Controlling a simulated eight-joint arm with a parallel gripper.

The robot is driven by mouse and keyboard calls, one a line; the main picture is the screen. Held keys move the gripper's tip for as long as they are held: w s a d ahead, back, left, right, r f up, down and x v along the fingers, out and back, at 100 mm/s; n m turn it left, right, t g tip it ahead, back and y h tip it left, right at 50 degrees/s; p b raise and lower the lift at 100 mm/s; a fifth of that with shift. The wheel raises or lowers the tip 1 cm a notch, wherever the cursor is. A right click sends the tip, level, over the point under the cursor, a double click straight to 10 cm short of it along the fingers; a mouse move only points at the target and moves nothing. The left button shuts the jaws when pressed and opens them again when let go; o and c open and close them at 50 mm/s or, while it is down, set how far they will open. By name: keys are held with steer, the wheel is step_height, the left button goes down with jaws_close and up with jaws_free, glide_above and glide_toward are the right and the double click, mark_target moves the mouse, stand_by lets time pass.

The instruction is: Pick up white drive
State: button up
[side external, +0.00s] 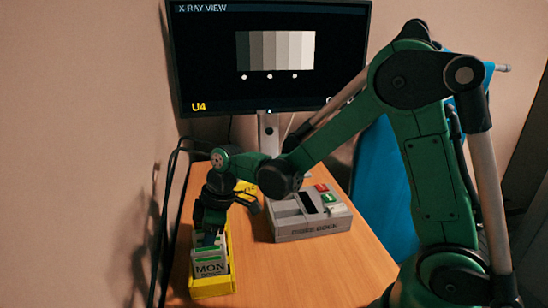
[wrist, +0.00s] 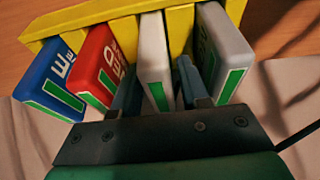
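The white drive (wrist: 153,58) stands in a slot of a yellow rack (wrist: 95,17), between a red drive and a grey-white drive. My gripper (wrist: 158,88) has one finger on each side of the white drive, with narrow gaps showing, so it looks open around it. In the side view my gripper (side external: 209,238) points down into the yellow rack (side external: 215,287) and hides most of its contents. A pale drive marked MON (side external: 209,268) shows at the rack's near end.
A grey dock (side external: 305,223) with red and green-white parts sits right of the rack on the wooden table (side external: 300,265). A monitor (side external: 268,60) stands behind.

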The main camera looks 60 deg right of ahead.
steer(key=shift+w+a+f, duration=0.1)
steer(key=shift+f, duration=0.45)
jaws_close()
steer(key=shift+r, duration=0.1)
